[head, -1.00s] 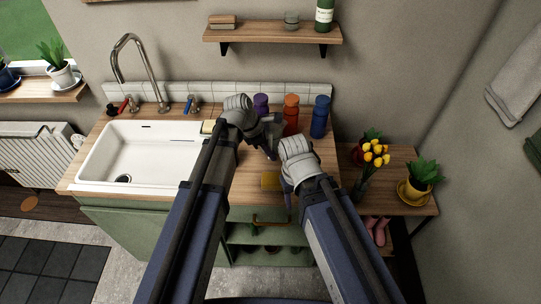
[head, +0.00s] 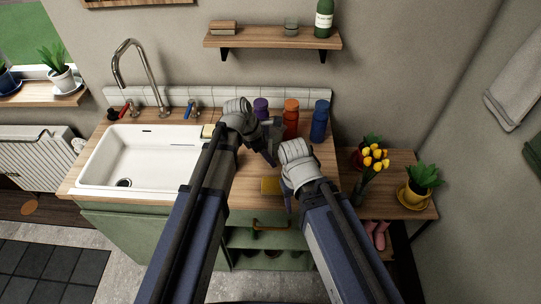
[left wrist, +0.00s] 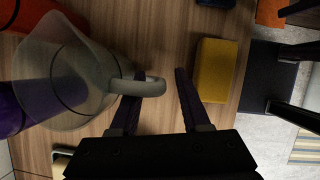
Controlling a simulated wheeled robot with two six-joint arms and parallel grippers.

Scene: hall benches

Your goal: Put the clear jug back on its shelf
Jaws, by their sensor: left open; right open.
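The clear jug (left wrist: 65,75) stands on the wooden counter (head: 243,190) in the left wrist view, with its grey handle (left wrist: 140,87) towards my left gripper. My left gripper (left wrist: 158,85) is open, with the outer part of the handle between its fingertips. In the head view my left gripper (head: 268,148) is over the counter, and the jug is largely hidden by my arm. My right gripper (head: 288,199) is open near the counter's front edge, partly hidden by its wrist. A wooden wall shelf (head: 265,41) is above the counter.
A green bottle (head: 324,18), a small glass (head: 291,27) and a brown stack (head: 222,27) stand on the shelf. Purple (head: 260,107), orange (head: 290,118) and blue (head: 320,121) bottles stand behind the grippers. A yellow block (head: 270,185) lies near the front edge. The sink (head: 140,160) is left.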

